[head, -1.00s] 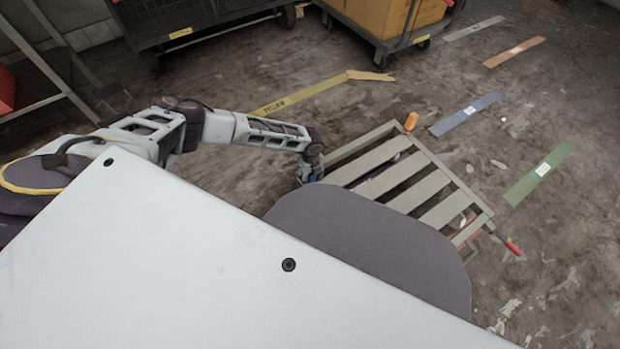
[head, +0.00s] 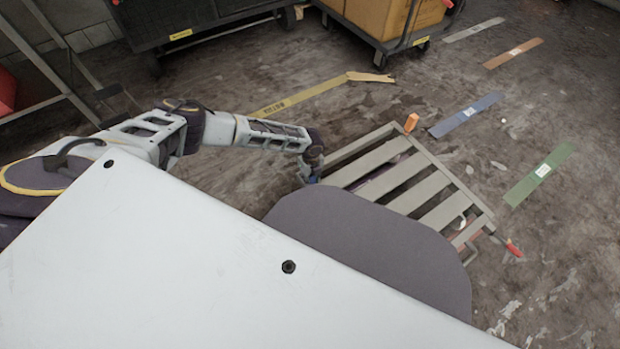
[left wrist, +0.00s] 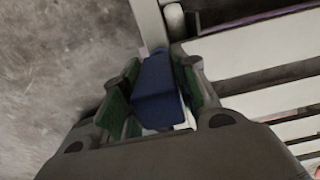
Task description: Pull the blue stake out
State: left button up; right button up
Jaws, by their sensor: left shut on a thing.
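The blue stake (left wrist: 157,92) shows in the left wrist view as a dark blue block between the two green-padded fingers of my left gripper (left wrist: 160,100). The fingers are shut on it. In the head view my left gripper (head: 310,168) is at the left corner of the grey slatted pallet (head: 424,192), and only a bit of blue shows there. The lower end of the stake is hidden, so I cannot tell whether it still sits in the pallet's corner. My right gripper is not in view.
An orange stake (head: 411,122) stands at the pallet's far corner and a red-tipped one (head: 513,248) leans out at the right corner. Yellow (head: 300,97), blue (head: 467,113) and green (head: 540,173) strips lie on the floor. A cart with boxes (head: 390,25) stands behind.

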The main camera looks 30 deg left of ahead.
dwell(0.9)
pick_arm(q)
jog(key=shift+r+p, duration=0.2)
jog(key=shift+p, duration=0.3)
dwell(0.5)
jog(key=shift+r, duration=0.25)
jog(key=shift+p, duration=0.35)
dwell(0.3)
jog(key=shift+r, duration=0.1)
jog(key=shift+r+p, duration=0.7)
jog(key=shift+p, duration=0.3)
dwell(1.7)
